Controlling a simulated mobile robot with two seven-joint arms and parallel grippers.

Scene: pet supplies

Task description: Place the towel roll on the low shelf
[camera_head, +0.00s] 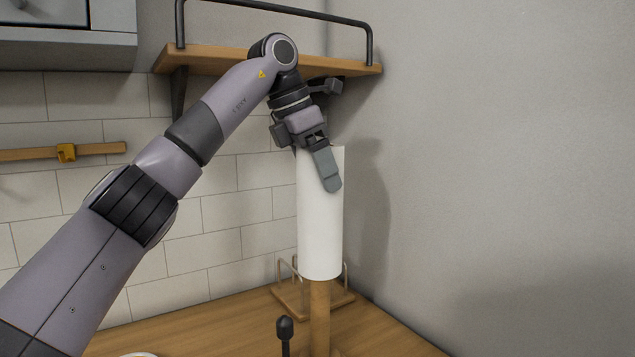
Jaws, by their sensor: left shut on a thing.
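The towel roll (320,225) is a white upright cylinder in the head view, right of the middle. My left gripper (325,165) is shut on its upper end, with one grey finger across the front of the roll. The other finger is hidden. A wooden post (320,315) shows directly below the roll; whether it goes up inside the roll is hidden. The low shelf (285,298) is a small wooden platform with metal rails in the corner of the counter, behind the post and partly hidden. My right gripper is not in view.
A wooden wall shelf (345,66) with a black rail is close above my left wrist. The grey wall (500,170) is to the right. A dark rod with a rounded tip (285,328) stands near the post. The wooden counter (225,315) has clear room left of it.

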